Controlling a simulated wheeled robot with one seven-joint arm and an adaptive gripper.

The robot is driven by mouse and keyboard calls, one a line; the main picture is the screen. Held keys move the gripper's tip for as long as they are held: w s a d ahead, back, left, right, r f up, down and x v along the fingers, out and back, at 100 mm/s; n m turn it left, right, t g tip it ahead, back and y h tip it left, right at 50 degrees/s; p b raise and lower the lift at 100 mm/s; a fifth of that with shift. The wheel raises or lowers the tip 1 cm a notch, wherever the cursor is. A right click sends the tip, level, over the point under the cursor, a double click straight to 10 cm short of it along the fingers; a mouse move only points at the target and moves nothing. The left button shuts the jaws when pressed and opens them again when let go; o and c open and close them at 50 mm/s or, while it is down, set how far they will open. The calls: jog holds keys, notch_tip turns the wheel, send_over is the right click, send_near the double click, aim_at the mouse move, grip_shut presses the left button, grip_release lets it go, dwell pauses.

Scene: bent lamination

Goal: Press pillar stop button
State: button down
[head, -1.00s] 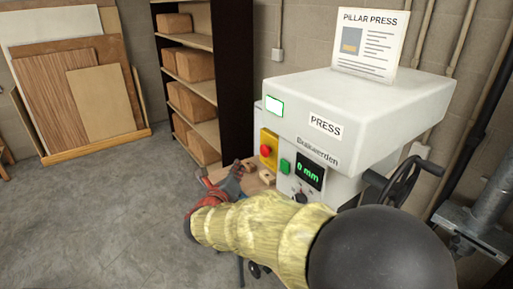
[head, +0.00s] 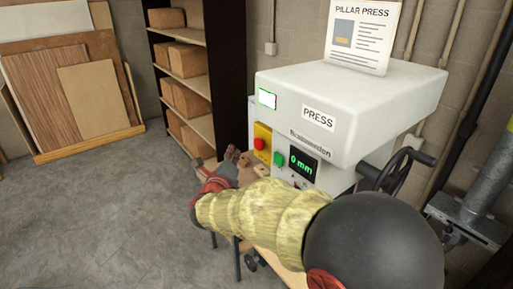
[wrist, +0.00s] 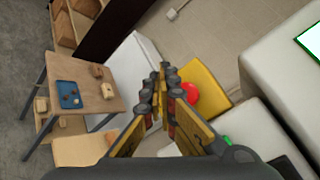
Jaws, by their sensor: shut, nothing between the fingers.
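The red stop button (head: 260,144) sits on a yellow plate (head: 263,132) at the left of the white pillar press (head: 345,95). My gripper (head: 236,154) is shut and empty, just left of the button and slightly lower in the head view. In the wrist view my gripper (wrist: 161,72) has its fingertips together. The red button (wrist: 191,93) shows there right beside the fingers, partly hidden by them, with the yellow plate (wrist: 208,75) around it. No contact can be made out. The green button (head: 278,159) is right of the red one.
A "0 mm" display (head: 303,163) and a black handwheel (head: 400,168) are on the press. In the wrist view a small wooden table (wrist: 85,95) holds a blue tray (wrist: 69,95) and blocks. Shelving (head: 205,75) and leaning boards (head: 60,95) stand behind. The floor at left is clear.

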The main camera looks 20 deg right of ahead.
jog(key=shift+w+d+b, duration=0.2)
jog(key=shift+w+d, duration=0.1)
jog(key=shift+d, duration=0.55)
jog(key=shift+w+d+b, duration=0.2)
jog(key=shift+w+d, duration=0.05)
jog(key=shift+d, duration=0.55)
jog(key=shift+w+d+b, duration=0.2)
jog(key=shift+w+d, duration=0.1)
jog(key=shift+d, duration=0.55)
jog(key=shift+d, duration=0.15)
jog(key=shift+w+d, duration=0.1)
jog(key=shift+d, duration=0.15)
jog(key=shift+w+d+b, duration=0.2)
jog(key=shift+d+b, duration=0.25)
jog(key=shift+d, duration=0.1)
jog(key=shift+a, duration=0.1)
dwell(0.5)
jog(key=shift+s+a, duration=0.3)
jog(key=shift+a, duration=0.55)
jog(key=a, duration=0.1)
jog(key=s+a+p, duration=0.1)
jog(key=a, duration=0.2)
jog(key=shift+s+a, duration=0.3)
jog(key=shift+a, duration=0.05)
